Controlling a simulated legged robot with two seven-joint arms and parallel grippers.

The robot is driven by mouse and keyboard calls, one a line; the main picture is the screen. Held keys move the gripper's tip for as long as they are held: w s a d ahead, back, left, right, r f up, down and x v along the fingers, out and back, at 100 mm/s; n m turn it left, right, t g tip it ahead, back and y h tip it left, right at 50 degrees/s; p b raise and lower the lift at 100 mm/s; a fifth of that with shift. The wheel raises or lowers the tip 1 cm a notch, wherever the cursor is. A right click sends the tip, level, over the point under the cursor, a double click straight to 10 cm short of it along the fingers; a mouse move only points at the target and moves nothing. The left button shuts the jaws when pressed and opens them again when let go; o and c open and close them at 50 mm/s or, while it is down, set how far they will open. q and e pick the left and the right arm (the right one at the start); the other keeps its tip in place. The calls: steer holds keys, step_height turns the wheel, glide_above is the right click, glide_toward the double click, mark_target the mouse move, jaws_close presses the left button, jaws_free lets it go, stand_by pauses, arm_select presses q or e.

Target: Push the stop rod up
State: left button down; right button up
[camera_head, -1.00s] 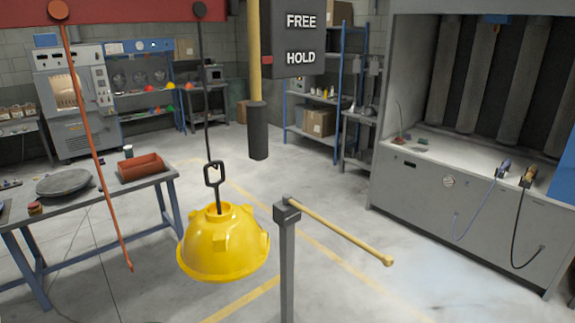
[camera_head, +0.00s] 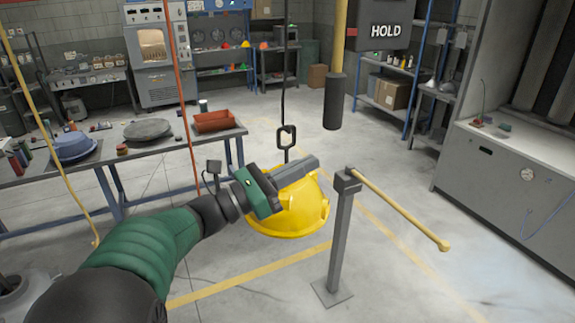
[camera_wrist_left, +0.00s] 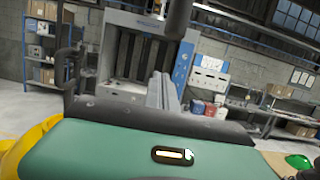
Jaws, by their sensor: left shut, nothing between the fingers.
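The stop rod, a vertical yellow rod (camera_head: 340,40) with a thick black lower end (camera_head: 333,103), hangs beside a dark panel (camera_head: 385,25) marked HOLD. A dark cylinder at the top of the left wrist view (camera_wrist_left: 180,18) looks like this lower end. My left gripper (camera_head: 314,161) is shut and empty, with its grey fingers pointing right. In the head view, its tips are below and slightly left of the black end, apart from it. The fingers also show in the left wrist view (camera_wrist_left: 162,92). My right gripper is not in view.
A yellow hood (camera_head: 290,212) hangs on a cable behind my gripper, partly hidden by it. A grey post (camera_head: 340,240) with a slanting yellow bar (camera_head: 400,208) stands to the right. A workbench (camera_head: 150,165) is at left. A grey cabinet (camera_head: 510,175) is at right.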

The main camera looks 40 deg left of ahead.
mark_target(325, 109)
arm_select(q)
step_height(325, 109, up, 5)
steer(key=w+d+p, duration=0.2)
steer(key=w+p, duration=0.1)
steer(key=shift+a, duration=0.15)
step_height(325, 109, up, 6)
steer(key=p, duration=0.2)
steer(key=shift+w+r+p, duration=0.1)
steer(key=shift+r+p, duration=0.05)
steer(key=shift+p, duration=0.2)
steer(key=shift+r, duration=0.35)
